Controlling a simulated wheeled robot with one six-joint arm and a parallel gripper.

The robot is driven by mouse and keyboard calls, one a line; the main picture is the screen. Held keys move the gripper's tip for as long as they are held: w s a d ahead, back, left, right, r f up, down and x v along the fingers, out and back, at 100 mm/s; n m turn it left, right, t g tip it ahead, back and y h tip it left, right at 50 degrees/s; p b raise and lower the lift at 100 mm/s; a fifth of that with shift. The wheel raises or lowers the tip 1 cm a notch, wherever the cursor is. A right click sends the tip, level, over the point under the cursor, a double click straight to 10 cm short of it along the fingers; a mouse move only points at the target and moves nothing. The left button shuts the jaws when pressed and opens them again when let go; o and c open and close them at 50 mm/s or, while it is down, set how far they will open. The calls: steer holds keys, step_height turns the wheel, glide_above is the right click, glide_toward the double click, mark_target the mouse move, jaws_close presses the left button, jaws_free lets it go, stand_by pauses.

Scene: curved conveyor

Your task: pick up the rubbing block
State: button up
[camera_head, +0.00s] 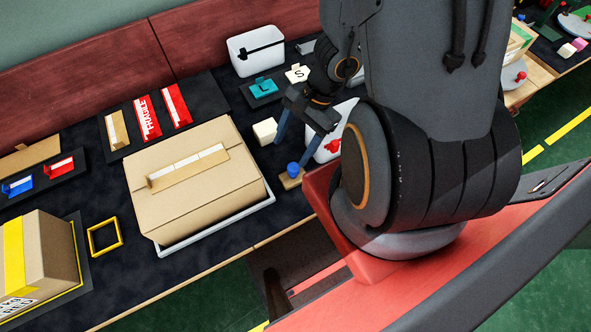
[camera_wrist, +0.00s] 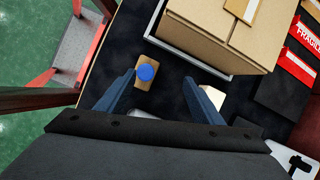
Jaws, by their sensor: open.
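The rubbing block looks to be the small tan block with a round blue knob (camera_head: 291,176), lying on the dark table top near its front edge, right of the large carton. In the wrist view the block (camera_wrist: 146,72) lies flat just beyond my fingertips, nearer the left finger. My gripper (camera_head: 296,149) is open and empty, its two blue fingers pointing down above the table. In the wrist view my gripper (camera_wrist: 159,77) has a wide gap between its fingers. They appear apart from the block.
A large carton (camera_head: 190,205) on a white tray (camera_head: 215,226) stands left of the block. A cream cube (camera_head: 265,131) sits behind it. A white container with a red part (camera_head: 326,146) is close on the right. A white bin (camera_head: 256,50) stands at the back.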

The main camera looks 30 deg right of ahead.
mark_target(296, 168)
steer(key=s+m, duration=0.1)
steer(key=s+d+f+m+p, duration=0.1)
steer(key=s+m, duration=0.1)
steer(key=shift+d+f+p, duration=0.2)
steer(key=shift+f+p, duration=0.05)
steer(key=shift+p, duration=0.05)
steer(key=shift+s+f+m, duration=0.15)
steer(key=shift+f+m, duration=0.15)
steer(key=shift+b+x, duration=0.7)
steer(key=shift+x, duration=0.45)
steer(key=f, duration=0.1)
steer(key=f+b, duration=0.1)
steer(key=w+a+f+b, duration=0.1)
steer(key=shift+f, duration=0.1)
steer(key=shift+x, duration=0.9)
steer(key=shift+s+a, duration=0.1)
steer(key=c, duration=1.2)
